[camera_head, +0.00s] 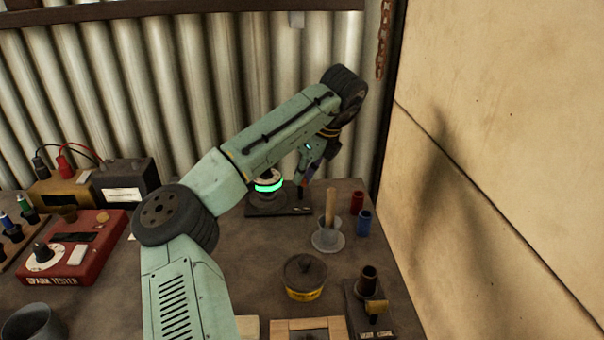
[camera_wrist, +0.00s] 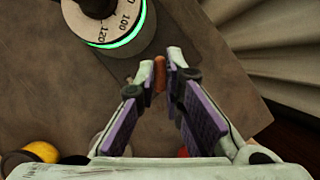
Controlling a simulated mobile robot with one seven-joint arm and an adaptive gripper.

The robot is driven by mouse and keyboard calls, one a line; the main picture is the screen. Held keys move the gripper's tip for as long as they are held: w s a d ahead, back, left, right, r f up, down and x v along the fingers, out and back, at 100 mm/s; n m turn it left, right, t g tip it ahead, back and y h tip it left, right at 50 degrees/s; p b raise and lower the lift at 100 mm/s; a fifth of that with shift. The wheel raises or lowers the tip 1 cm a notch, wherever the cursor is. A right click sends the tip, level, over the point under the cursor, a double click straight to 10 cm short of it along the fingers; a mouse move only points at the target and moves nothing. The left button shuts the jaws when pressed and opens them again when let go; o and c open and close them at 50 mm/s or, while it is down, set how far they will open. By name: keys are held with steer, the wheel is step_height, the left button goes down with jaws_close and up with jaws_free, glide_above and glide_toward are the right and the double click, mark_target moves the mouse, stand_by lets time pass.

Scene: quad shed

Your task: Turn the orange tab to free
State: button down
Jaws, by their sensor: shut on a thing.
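The orange tab (camera_wrist: 159,75) shows as a small upright piece between my fingertips in the wrist view. My gripper (camera_wrist: 160,82) is shut on it, with purple pads on the inner faces of both fingers. In the head view my gripper (camera_head: 306,181) points down at the right end of a dark base plate (camera_head: 262,211). I cannot make out the tab there. A round dial (camera_wrist: 112,22) with numbers and a glowing green ring stands beside the tab. The dial's green ring (camera_head: 268,186) also shows in the head view. Which way the tab is set cannot be told.
A mortar (camera_head: 327,240) with a wooden pestle, red and blue spools (camera_head: 363,222) and a lidded yellow tin (camera_head: 304,278) stand on the bench nearby. A red tester box (camera_head: 78,246) is at left. A corrugated wall is behind, a plain wall at right.

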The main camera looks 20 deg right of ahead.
steer(key=n+y, duration=0.1)
steer(key=n, duration=0.2)
steer(key=shift+d+r+n+g, duration=0.1)
steer(key=shift+n+g, duration=0.3)
steer(key=shift+w+n+g+y, duration=0.15)
steer(key=shift+n+g+y, duration=0.4)
steer(key=shift+n, duration=1.35)
steer(key=shift+g, duration=0.25)
steer(key=c, duration=1.7)
jaws_free()
steer(key=shift+h, duration=0.25)
steer(key=v, duration=0.7)
steer(key=shift+r, duration=0.15)
